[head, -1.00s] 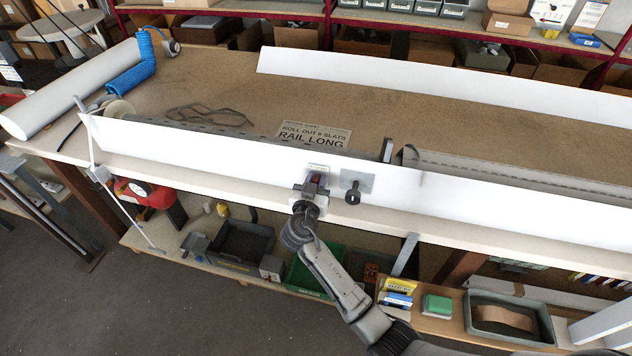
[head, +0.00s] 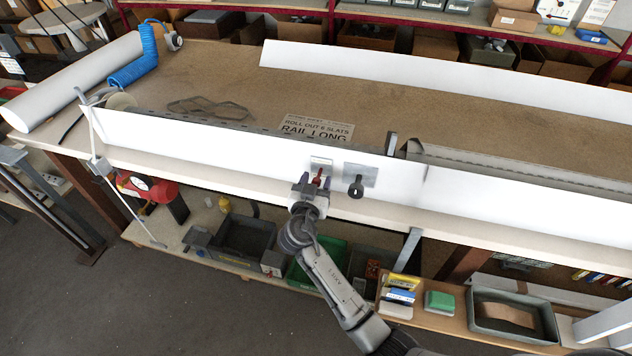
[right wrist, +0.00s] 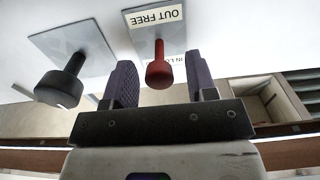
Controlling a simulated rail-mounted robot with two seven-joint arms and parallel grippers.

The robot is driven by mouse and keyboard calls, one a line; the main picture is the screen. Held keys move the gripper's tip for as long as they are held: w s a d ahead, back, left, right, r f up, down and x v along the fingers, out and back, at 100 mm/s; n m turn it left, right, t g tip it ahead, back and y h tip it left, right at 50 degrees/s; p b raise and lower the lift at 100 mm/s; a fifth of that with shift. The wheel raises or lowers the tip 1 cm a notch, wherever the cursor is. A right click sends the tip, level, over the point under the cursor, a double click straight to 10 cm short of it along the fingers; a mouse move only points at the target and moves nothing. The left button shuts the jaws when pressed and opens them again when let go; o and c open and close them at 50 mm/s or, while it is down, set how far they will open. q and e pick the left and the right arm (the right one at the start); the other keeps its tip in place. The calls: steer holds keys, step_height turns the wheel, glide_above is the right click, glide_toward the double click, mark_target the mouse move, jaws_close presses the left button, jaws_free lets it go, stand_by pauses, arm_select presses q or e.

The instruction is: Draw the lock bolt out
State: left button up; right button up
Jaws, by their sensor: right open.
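The lock bolt (head: 319,177) is a red knob on a red stem. It stands out from a small light label plate (head: 321,163) on the white rail's front face. In the right wrist view the bolt (right wrist: 159,66) shows between my finger pads, with gaps on both sides. The plate's upper label (right wrist: 155,16) reads OUT FREE. The lower label is partly hidden behind the bolt and a finger. My right gripper (head: 315,181) is open in front of the plate, and it also shows in the right wrist view (right wrist: 160,70). My left gripper is out of view.
A black knob (head: 356,187) on a grey plate (head: 364,174) sits just right of the bolt; it is left in the right wrist view (right wrist: 62,86). The long white rail (head: 230,146) runs along the bench front. Bins stand on the shelf below.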

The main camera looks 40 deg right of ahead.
steer(key=v, duration=1.3)
steer(key=shift+s+a, duration=0.25)
steer(key=shift+a, duration=0.1)
